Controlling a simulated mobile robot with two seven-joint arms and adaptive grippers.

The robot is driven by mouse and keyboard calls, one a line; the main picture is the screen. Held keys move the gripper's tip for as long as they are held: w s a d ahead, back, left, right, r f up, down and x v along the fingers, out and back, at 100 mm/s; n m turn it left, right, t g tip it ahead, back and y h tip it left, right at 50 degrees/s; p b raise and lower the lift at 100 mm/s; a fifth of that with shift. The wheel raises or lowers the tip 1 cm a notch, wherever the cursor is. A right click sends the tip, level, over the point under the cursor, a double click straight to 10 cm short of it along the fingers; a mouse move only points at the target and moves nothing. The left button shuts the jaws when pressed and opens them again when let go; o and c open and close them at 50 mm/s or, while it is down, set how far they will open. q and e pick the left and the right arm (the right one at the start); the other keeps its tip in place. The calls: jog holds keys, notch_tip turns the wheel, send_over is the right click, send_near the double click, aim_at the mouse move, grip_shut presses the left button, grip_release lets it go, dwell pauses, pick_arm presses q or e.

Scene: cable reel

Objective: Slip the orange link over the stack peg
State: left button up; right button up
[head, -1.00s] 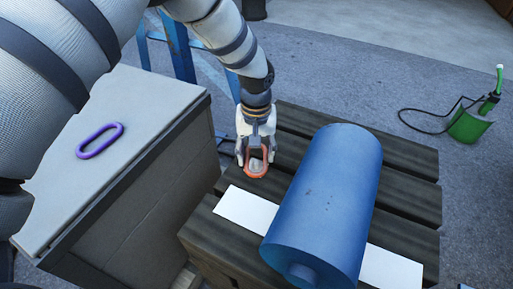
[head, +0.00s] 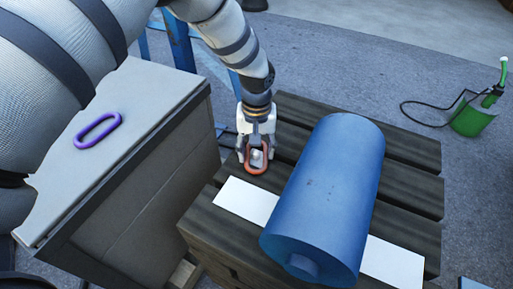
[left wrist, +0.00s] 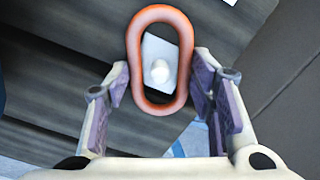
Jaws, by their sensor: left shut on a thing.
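My left gripper (head: 257,148) is shut on the orange link (head: 256,169) beside the blue reel, at the far left part of the dark slatted pallet. In the left wrist view the link (left wrist: 181,62) is a long oval ring between the two fingers (left wrist: 160,85). The pale stack peg (left wrist: 158,72) and its light square base (left wrist: 156,50) show through the link's opening. My right gripper is not in view.
A large blue reel (head: 330,190) lies on the slatted pallet (head: 410,185), over a white strip (head: 245,201). A purple link (head: 97,130) lies on the grey cabinet (head: 150,110) at left. A green can with a hose (head: 472,118) stands on the floor at right.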

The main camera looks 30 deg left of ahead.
pick_arm(q)
jog(key=o, duration=1.6)
jog(key=shift+f, duration=0.1)
jog(key=shift+o, duration=0.2)
